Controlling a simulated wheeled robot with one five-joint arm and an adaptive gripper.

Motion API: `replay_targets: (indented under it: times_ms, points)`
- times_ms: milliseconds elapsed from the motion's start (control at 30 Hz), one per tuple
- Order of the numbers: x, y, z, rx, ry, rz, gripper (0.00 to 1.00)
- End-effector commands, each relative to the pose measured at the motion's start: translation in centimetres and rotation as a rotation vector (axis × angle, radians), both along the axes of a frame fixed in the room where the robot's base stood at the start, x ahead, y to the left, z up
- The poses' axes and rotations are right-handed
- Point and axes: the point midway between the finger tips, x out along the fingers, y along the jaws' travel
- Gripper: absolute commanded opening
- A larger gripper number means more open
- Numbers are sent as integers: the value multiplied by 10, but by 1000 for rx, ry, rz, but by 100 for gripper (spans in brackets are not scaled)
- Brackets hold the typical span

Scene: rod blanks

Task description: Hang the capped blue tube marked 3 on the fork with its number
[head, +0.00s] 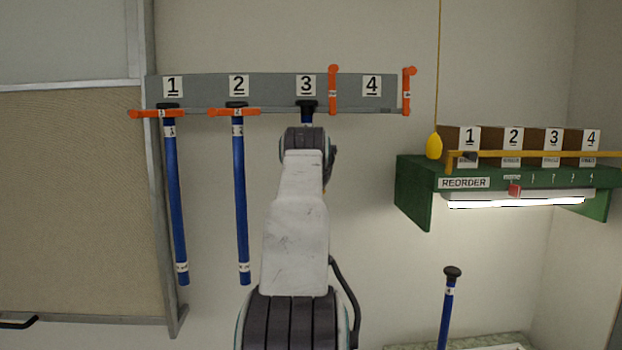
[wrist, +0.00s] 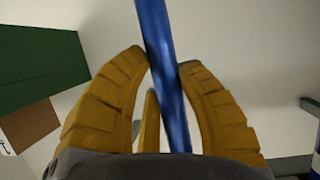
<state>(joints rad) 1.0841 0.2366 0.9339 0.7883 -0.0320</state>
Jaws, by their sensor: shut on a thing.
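My gripper (wrist: 165,65) is shut on a blue tube (wrist: 158,35) in the wrist view, with yellow fingers on both sides. In the head view the gripper is hidden behind my arm. The held tube's black cap (head: 307,106) and a short blue piece show just above my arm, in front of the rail's lower edge under the number 3 plate (head: 306,85). Its own number is hidden. The orange bar beside fork 3 (head: 333,90) stands upright, right of the cap. I cannot tell whether the tube is inside the fork or whether the cap rests on it.
Blue tubes hang under 1 (head: 175,200) and 2 (head: 240,195), orange bars lying across them. The bar at 4 (head: 408,90) is upright with no tube. Another capped tube (head: 447,310) stands lower right. A green shelf (head: 412,190) with numbered boxes and a yellow pull (head: 434,146) are right.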

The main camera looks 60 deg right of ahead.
Motion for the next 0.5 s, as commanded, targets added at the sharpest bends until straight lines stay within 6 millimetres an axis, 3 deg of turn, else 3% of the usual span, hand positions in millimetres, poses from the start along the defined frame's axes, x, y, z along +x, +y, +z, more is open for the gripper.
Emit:
replay_targets:
  times_ms: [133, 167, 433, 500]
  points:
    - [0, 0, 1, -1, 0, 0, 0]
    - [0, 0, 1, -1, 0, 0, 34]
    - [0, 0, 1, -1, 0, 0, 58]
    - [0, 0, 1, -1, 0, 0, 59]
